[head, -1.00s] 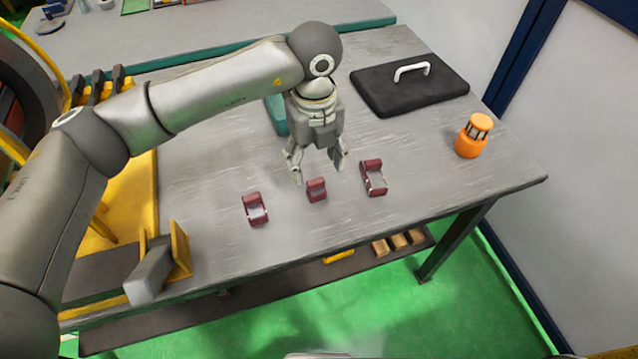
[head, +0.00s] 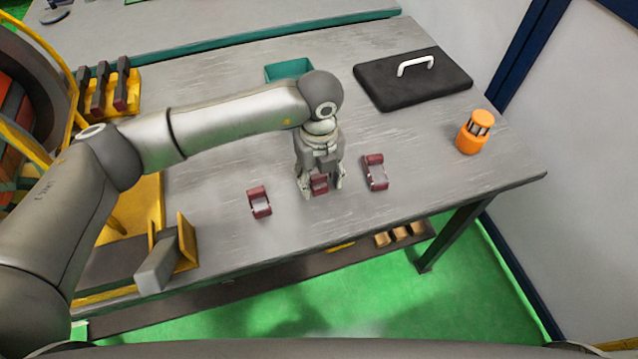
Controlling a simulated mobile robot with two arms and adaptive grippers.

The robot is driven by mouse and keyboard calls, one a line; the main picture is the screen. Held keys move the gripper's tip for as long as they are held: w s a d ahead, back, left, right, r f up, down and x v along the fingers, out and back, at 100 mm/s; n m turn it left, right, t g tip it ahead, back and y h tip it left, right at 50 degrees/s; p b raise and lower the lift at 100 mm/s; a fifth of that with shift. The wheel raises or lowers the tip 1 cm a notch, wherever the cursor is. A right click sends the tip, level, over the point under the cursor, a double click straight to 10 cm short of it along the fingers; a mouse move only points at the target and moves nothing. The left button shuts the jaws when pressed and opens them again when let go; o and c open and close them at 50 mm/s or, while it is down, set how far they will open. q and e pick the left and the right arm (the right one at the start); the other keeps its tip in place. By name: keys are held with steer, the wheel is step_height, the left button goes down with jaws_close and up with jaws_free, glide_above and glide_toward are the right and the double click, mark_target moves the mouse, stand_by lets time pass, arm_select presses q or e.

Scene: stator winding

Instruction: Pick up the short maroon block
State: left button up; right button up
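The short maroon block (head: 320,184) is the middle one of three maroon pieces on the grey table. My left gripper (head: 320,190) points down over it, with one finger on each side of the block. The fingers look apart, and the frame is too small to tell whether they touch it. The block appears to sit on the tabletop. A longer maroon piece (head: 259,202) lies to the left and another (head: 375,172) to the right, both clear of the fingers. My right gripper is not in view.
A black pad with a white handle (head: 412,80) lies at the back right. An orange lantern-like object (head: 473,132) stands near the right edge. A teal bin (head: 289,70) is behind my arm. A yellow fixture (head: 180,245) stands at the front left. The front-right tabletop is clear.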

arm_select(q)
jaws_close()
steer(key=shift+r, duration=0.1)
